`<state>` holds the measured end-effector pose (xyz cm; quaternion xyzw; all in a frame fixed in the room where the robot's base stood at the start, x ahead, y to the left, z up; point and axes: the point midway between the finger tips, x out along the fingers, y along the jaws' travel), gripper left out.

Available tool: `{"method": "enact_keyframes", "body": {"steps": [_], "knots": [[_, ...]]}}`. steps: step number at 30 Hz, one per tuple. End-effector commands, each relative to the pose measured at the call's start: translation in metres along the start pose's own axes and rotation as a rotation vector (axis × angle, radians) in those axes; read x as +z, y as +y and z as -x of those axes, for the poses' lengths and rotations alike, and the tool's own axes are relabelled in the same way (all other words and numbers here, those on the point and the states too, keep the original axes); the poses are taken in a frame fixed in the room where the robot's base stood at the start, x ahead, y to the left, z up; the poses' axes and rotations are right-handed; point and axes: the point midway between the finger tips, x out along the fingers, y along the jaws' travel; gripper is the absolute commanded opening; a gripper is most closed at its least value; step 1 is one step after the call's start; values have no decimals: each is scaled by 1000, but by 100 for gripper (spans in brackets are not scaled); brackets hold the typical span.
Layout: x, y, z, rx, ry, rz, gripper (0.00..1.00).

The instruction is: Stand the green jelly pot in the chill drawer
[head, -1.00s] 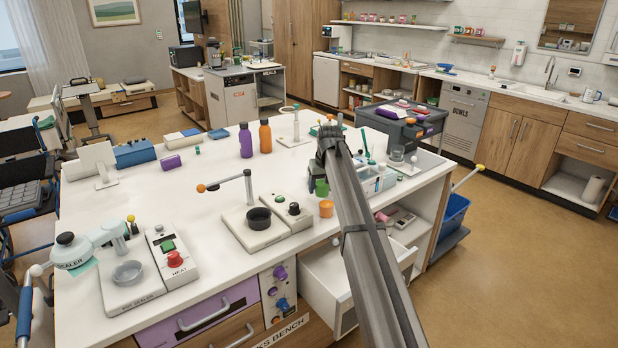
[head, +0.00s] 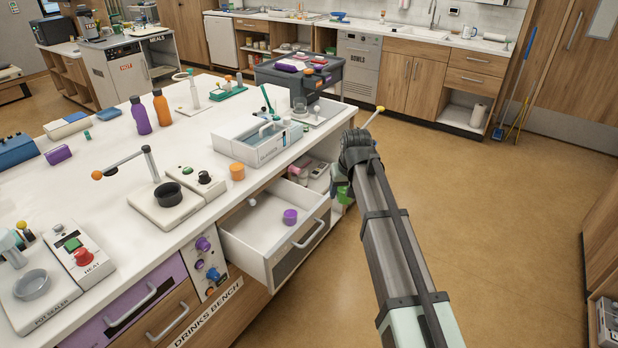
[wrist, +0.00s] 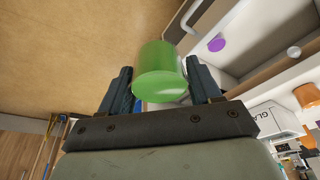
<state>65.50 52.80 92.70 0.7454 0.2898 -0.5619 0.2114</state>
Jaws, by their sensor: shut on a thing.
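The green jelly pot (wrist: 160,72) is between the two fingers of my gripper (wrist: 160,85) in the wrist view, shut on its sides. In the head view only a small part of the green pot (head: 342,195) shows below my gripper (head: 345,183), and my arm hides much of it. My gripper is to the right of the open white drawer (head: 252,234), out past its front, over the floor. The drawer, which I take as the chill drawer, holds a purple pot (head: 290,216) and a small white item (head: 252,202), with bare floor around them.
The drawer's raised front and handle (head: 309,234) lie between my gripper and its inside. The bench top (head: 130,200) overhangs its back end. An orange pot (head: 237,172) and a white caddy (head: 262,140) stand near the bench edge. Floor to the right is clear.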

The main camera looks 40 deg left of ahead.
Motion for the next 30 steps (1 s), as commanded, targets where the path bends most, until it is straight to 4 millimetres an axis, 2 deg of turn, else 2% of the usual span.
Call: {"method": "enact_keyframes", "body": {"steps": [1,3,15,24,30], "knots": [[17,20,2,8,0,-26,31],[32,43,4,18,0,-57,31],[124,168,16,77,-2,-245,31],[193,247,28,119,-4,-384,31],[229,284,35,140,-5,-456,31]]}}
